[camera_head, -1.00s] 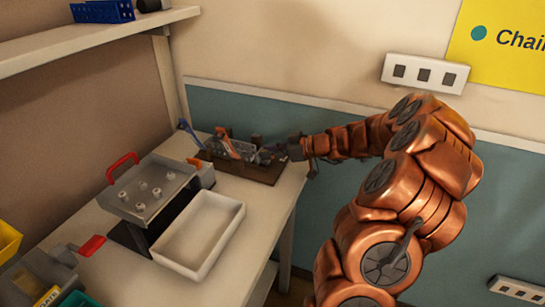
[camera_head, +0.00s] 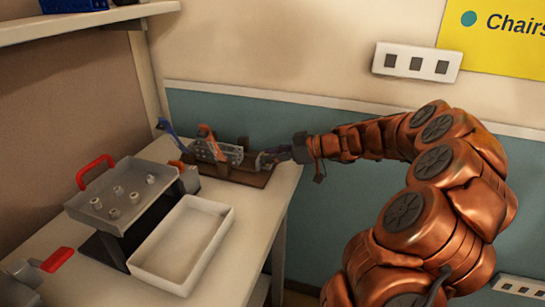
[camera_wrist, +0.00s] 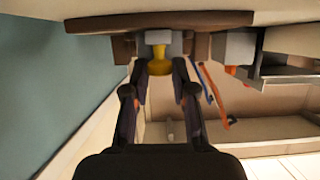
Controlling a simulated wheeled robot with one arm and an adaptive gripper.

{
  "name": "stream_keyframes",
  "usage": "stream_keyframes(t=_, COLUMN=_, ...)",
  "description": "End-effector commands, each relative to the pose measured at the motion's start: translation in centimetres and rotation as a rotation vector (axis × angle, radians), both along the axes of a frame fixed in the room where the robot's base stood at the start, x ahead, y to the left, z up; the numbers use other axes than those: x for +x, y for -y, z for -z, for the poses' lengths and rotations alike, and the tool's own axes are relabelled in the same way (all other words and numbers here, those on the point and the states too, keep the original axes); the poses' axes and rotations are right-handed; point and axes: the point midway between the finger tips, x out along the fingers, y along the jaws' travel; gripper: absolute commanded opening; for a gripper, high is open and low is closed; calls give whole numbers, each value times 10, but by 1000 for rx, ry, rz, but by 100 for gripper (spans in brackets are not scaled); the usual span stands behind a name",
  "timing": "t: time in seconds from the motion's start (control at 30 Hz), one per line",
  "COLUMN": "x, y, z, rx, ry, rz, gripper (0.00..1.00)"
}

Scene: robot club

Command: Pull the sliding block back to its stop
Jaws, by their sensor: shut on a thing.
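In the wrist view, a grey block (camera_wrist: 163,37) with a yellow knob (camera_wrist: 160,62) sits against a brown wooden board (camera_wrist: 95,23). My gripper (camera_wrist: 161,72) has its two dark fingers on either side of the knob, shut on it. In the head view, the board (camera_head: 256,182) lies at the back of the table, with grey and orange parts (camera_head: 215,150) standing on it. My gripper (camera_head: 268,158) reaches in low from the right at the board's right end. The knob is too small to make out there, and the block's stop cannot be told.
Blue and orange strips (camera_wrist: 210,85) show beside the fingers. A teal wall (camera_head: 350,195) is behind my arm.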

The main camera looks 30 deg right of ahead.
Motion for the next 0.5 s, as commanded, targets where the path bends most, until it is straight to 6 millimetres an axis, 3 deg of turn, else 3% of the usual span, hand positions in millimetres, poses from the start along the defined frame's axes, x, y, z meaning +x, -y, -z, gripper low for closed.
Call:
stream_keyframes(t=0.03, x=-2, y=3, z=1, rx=-5, ry=-2, rz=2, gripper=0)
stream_keyframes(t=0.07, x=-2, y=3, z=1, rx=-5, ry=-2, rz=2, gripper=27)
stream_keyframes(t=0.2, x=-2, y=2, z=1, rx=-5, ry=-1, rz=1, gripper=42)
stream_keyframes(t=0.27, x=-1, y=2, z=1, rx=-4, ry=-2, rz=0, gripper=48)
stream_keyframes(t=0.5, x=-1, y=0, z=1, rx=-4, ry=-2, rz=-2, gripper=48)
